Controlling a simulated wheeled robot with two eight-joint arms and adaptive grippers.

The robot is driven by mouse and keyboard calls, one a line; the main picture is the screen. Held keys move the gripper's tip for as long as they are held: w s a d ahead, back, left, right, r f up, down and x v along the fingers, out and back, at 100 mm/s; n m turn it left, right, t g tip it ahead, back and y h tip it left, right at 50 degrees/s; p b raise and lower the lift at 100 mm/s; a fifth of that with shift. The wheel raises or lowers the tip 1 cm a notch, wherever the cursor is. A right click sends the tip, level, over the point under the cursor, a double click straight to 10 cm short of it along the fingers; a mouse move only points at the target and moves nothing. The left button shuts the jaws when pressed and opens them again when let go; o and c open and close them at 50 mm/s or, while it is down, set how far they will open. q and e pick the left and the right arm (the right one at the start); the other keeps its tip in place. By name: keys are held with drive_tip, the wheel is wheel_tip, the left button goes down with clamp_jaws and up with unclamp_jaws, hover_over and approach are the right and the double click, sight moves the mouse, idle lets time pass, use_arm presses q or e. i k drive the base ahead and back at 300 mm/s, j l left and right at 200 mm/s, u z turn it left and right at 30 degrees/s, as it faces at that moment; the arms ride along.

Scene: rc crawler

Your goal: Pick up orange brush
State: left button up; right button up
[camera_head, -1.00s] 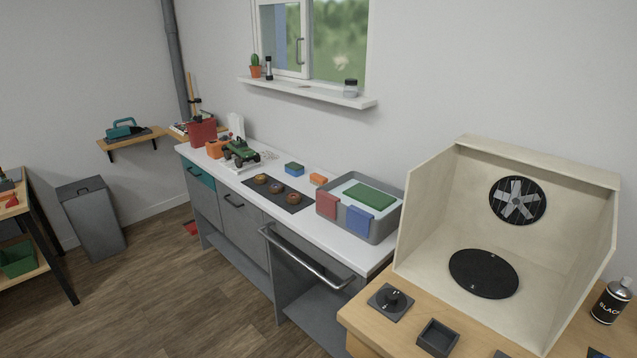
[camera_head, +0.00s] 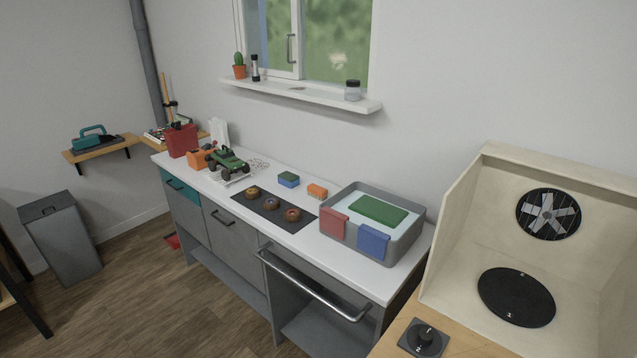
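A small orange block-shaped item (camera_head: 317,191) lies on the white counter, between a blue-and-green sponge-like block (camera_head: 288,179) and the grey wash basin (camera_head: 416,230). It may be the orange brush, but it is too small to tell bristles for sure. A larger orange object (camera_head: 198,159) stands farther left, partly hidden behind the green toy crawler (camera_head: 228,162). Neither of my grippers is in view.
A dark mat (camera_head: 250,206) with several round wheel-like parts lies on the counter (camera_head: 350,268). Red and blue cloths hang over the basin's front. A metal bar handle (camera_head: 312,288) juts out at the front. A wooden booth (camera_head: 470,215) stands right.

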sight(313, 190)
drive_tip(key=i+j+z, duration=0.1)
drive_tip(key=i+j, duration=0.15)
drive_tip(key=i+j+z, duration=0.1)
drive_tip(key=i+j, duration=0.45)
drive_tip(key=j, duration=0.15)
drive_tip(key=i+j+z, duration=0.25)
drive_tip(key=i+j, duration=0.2)
drive_tip(key=j, duration=0.25)
drive_tip(key=i+j+z, duration=0.1)
drive_tip(key=j, duration=0.3)
drive_tip(key=i+j+z, duration=0.1)
drive_tip(key=i+j, duration=0.2)
drive_tip(key=j, duration=0.1)
